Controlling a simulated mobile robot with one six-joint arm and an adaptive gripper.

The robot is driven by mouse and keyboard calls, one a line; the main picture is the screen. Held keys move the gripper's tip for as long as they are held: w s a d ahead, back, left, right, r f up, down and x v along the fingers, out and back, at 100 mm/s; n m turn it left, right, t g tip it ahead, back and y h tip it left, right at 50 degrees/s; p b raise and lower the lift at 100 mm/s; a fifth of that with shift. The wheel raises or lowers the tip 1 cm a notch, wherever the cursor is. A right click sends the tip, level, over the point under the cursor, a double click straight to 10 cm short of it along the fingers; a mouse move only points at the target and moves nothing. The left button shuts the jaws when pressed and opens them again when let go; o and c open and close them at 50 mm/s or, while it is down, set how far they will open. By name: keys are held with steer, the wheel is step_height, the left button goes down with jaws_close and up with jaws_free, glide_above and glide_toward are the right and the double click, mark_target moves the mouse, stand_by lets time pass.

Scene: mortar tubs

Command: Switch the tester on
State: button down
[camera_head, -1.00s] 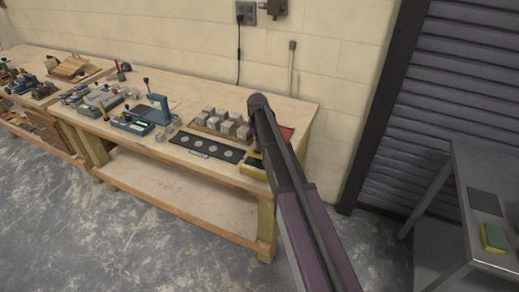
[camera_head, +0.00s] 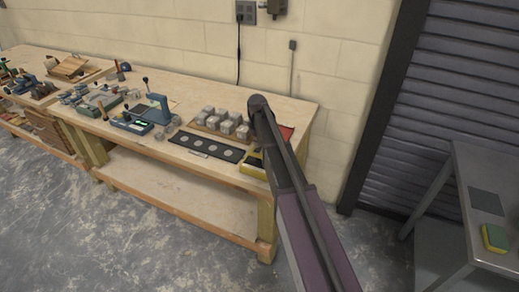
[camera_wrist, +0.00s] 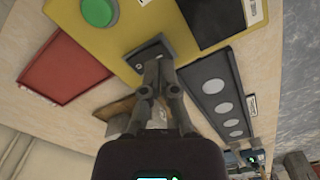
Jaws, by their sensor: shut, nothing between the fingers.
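A yellow unit (camera_wrist: 115,40), apparently the tester, carries a round green button (camera_wrist: 99,11), a dark rocker switch (camera_wrist: 148,52) and a black panel (camera_wrist: 213,18) in the wrist view. In the head view the yellow unit (camera_head: 251,169) is partly hidden behind my arm at the bench's right end. My gripper (camera_wrist: 154,66) is shut and empty, its fingertips right at the rocker switch. I cannot tell whether they touch it or which way it is tipped. The head view hides the gripper behind my arm.
A black strip with grey discs (camera_head: 213,147) and a tray of grey cubes (camera_head: 222,123) lie beside the unit. A red tray (camera_wrist: 62,70) is on its other side. A blue device (camera_head: 158,109) stands farther left. A metal table (camera_head: 490,235) stands at right.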

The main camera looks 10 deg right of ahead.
mark_target(258, 150)
steer(key=shift+f+b, duration=1)
stand_by(0.8)
steer(key=shift+r, duration=0.15)
steer(key=shift+r+p, duration=3.4)
steer(key=shift+p, duration=0.2)
steer(key=s+m, duration=0.4)
steer(key=s, duration=2.5)
steer(key=shift+d+m, duration=0.15)
steer(key=shift+m, duration=0.25)
